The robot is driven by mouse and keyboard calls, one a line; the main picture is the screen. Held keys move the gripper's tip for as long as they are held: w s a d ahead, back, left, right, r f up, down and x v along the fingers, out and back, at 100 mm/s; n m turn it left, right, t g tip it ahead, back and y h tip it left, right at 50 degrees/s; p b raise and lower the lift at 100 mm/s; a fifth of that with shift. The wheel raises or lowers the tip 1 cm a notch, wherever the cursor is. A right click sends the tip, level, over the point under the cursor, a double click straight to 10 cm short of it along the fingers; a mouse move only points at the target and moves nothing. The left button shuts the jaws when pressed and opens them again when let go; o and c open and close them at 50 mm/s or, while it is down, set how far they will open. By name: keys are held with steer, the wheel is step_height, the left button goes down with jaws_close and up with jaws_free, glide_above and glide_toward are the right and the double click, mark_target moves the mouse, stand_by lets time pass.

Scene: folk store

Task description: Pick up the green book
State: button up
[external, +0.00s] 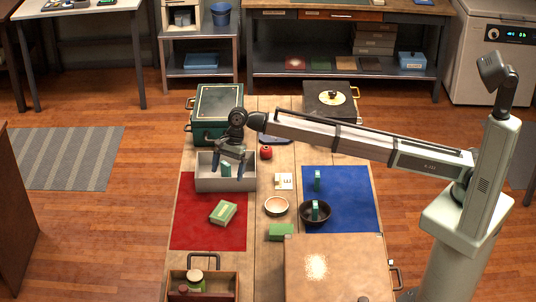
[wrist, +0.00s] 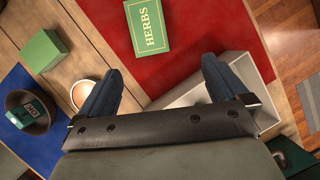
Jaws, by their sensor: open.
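The green book (external: 223,213) lies flat on the red mat; the wrist view shows its cover lettered HERBS (wrist: 149,28) at the top centre. My gripper (external: 230,166) is open and empty, above the pale open tray behind the red mat. In the wrist view my gripper's two fingers (wrist: 163,70) are spread wide, and the book lies beyond their tips, apart from them. Another green block (external: 282,231) sits on the bare wood right of the red mat, and also shows in the wrist view (wrist: 43,50).
The pale tray (external: 247,184) holds a small green item. A dark bowl (external: 303,216) with a green item stands on the blue mat (external: 346,185). A small light bowl (external: 276,206) sits between the mats. A green case (external: 207,132) stands at the back left.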

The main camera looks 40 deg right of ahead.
steer(key=s+a, duration=0.2)
glide_above(224, 209)
steer(key=d, duration=0.2)
steer(key=shift+g, duration=0.3)
step_height(224, 209, down, 8)
steer(key=shift+w+a, duration=0.1)
steer(key=shift+a, duration=0.05)
steer(key=shift+w+x, duration=0.2)
steer(key=shift+x, duration=1.15)
steer(key=shift+w+x, duration=0.15)
steer(key=shift+x, duration=1.2)
steer(key=shift+s+f, duration=0.1)
steer(key=shift+f, duration=0.15)
steer(key=shift+c, duration=0.2)
steer(key=c, duration=1.1)
